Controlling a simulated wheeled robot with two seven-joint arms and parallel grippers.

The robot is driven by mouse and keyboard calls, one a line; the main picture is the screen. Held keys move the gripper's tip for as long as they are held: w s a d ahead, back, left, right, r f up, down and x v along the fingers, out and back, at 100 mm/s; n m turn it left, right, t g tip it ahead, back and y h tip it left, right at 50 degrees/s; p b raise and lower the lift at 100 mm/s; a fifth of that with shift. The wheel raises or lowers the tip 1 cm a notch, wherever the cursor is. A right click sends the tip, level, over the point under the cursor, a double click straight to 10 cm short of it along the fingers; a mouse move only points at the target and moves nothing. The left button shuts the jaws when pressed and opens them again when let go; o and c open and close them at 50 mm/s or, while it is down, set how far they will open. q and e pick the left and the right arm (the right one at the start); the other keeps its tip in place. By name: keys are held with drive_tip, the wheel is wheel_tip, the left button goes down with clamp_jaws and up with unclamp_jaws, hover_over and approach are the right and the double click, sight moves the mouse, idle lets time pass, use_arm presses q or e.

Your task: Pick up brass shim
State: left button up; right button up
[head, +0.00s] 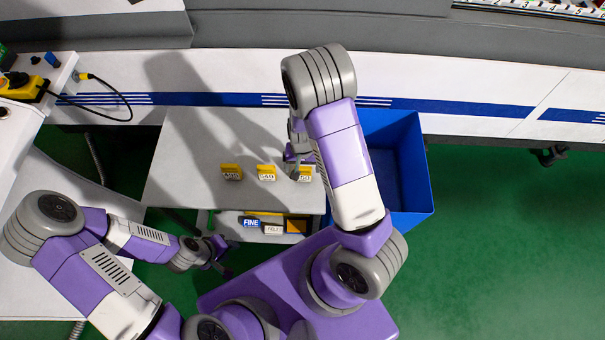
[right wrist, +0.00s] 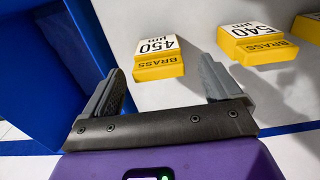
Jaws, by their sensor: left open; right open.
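Several yellow brass shims with white labels stand in a row on the grey table. The rightmost in the head view (head: 306,174) is partly hidden by my right arm. In the right wrist view the shim marked 450 µm (right wrist: 160,66) lies just beyond and between the fingertips. A shim marked 540 µm (head: 266,173) is the middle one and also shows in the right wrist view (right wrist: 255,50). Another shim (head: 231,173) is on the left. My right gripper (right wrist: 162,72) is open and empty. My left gripper (head: 222,260) is open and empty near the table's front left.
A blue bin (head: 405,180) stands right of the table (head: 190,140), close to my right gripper. A shelf under the table's front edge holds labelled boxes, one reading FINE (head: 251,222). A white machine bench with a blue stripe (head: 440,110) runs behind.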

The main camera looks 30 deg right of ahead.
sight(303, 174)
wheel_tip(303, 174, down, 4)
drive_tip(key=shift+b, duration=0.45)
drive_tip(key=shift+r, duration=0.15)
drive_tip(key=c, duration=1.2)
